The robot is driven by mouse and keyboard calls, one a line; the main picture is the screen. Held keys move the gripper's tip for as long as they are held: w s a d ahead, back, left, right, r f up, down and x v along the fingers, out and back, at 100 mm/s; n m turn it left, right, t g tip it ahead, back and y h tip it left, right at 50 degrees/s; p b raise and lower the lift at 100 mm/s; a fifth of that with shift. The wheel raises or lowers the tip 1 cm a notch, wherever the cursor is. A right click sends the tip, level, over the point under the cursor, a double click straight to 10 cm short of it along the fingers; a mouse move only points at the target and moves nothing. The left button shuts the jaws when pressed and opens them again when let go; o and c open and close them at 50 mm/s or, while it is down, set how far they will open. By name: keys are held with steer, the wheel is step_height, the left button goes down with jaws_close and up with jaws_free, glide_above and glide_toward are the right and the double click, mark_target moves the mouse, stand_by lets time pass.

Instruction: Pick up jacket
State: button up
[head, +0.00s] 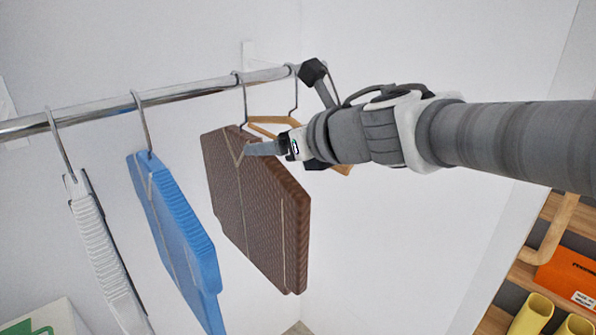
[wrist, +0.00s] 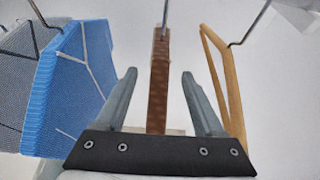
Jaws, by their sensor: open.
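A brown jacket (head: 262,215) hangs from a hook on the metal rail, between a blue garment and an empty wooden hanger. In the wrist view the jacket (wrist: 158,85) shows edge-on as a narrow brown strip. My gripper (head: 248,150) is at the upper part of the jacket in the head view. In the wrist view my gripper (wrist: 158,82) is open, with one finger on each side of the jacket's edge and a visible gap on both sides. Part of the jacket's top is hidden behind my gripper in the head view.
A blue garment (head: 178,235) and a white garment (head: 105,255) hang to the left on the rail (head: 190,88). The wooden hanger (wrist: 222,85) is close to the right finger. Wooden shelves with an orange box (head: 570,275) and yellow boots (head: 532,315) stand at lower right.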

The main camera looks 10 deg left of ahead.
mark_target(249, 142)
steer(key=b+x, duration=0.1)
steer(key=x, duration=0.7)
steer(key=shift+r, duration=0.25)
steer(key=shift+w, duration=0.15)
jaws_close()
steer(key=shift+r, duration=0.1)
stand_by(1.0)
